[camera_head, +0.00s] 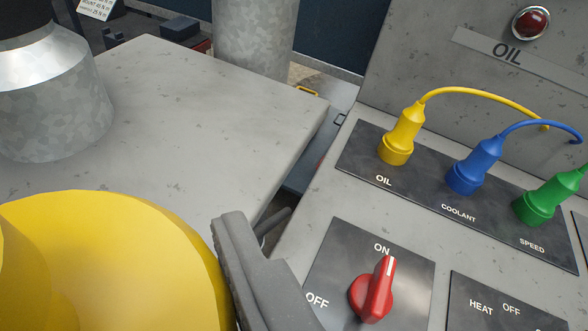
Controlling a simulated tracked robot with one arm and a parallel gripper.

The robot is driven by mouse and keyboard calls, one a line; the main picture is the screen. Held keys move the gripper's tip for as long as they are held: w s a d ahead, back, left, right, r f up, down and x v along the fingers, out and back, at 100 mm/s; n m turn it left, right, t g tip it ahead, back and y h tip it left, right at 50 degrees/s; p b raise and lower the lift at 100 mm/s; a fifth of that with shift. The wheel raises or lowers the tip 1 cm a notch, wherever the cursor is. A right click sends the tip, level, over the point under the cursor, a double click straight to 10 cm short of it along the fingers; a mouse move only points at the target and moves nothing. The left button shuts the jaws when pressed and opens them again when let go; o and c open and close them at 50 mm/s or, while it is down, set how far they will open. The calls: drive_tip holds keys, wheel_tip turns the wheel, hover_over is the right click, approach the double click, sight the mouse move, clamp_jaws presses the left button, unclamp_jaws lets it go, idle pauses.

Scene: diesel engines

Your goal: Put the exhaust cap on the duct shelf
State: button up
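A large rounded yellow cap, which I take to be the exhaust cap (130,260), fills the lower left, close to the camera. One dark grey finger of my gripper (250,268) lies against its right side. The other finger is hidden or outside the picture. My gripper appears shut on the cap. Beyond the cap is a flat grey speckled surface, seemingly the duct shelf (190,110). A galvanized metal duct (50,105) with a dark top stands on its left part. The cap hides the shelf's near left part, and I cannot tell if the two touch.
At right is a grey control panel with yellow (400,135), blue (468,168) and green (540,200) plugs, a red switch (373,292) and a red lamp (530,22). A grey pipe (254,35) rises behind the shelf. The shelf's middle and right are bare.

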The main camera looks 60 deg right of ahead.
drive_tip(key=s+d+f+b, duration=0.2)
drive_tip(key=s+d, duration=0.3)
drive_tip(key=d, duration=0.1)
hover_over(187, 175)
drive_tip(key=shift+f+m+h, duration=0.3)
drive_tip(key=shift+f, duration=0.35)
drive_tip(key=shift+w+f, duration=0.1)
drive_tip(key=shift+f, duration=0.2)
drive_tip(key=shift+f+b, duration=0.7)
drive_tip(key=shift+f, duration=0.85)
drive_tip(key=shift+f, duration=0.1)
drive_tip(key=o, duration=0.9)
drive_tip(key=shift+o, duration=0.2)
drive_tip(key=shift+r, duration=0.2)
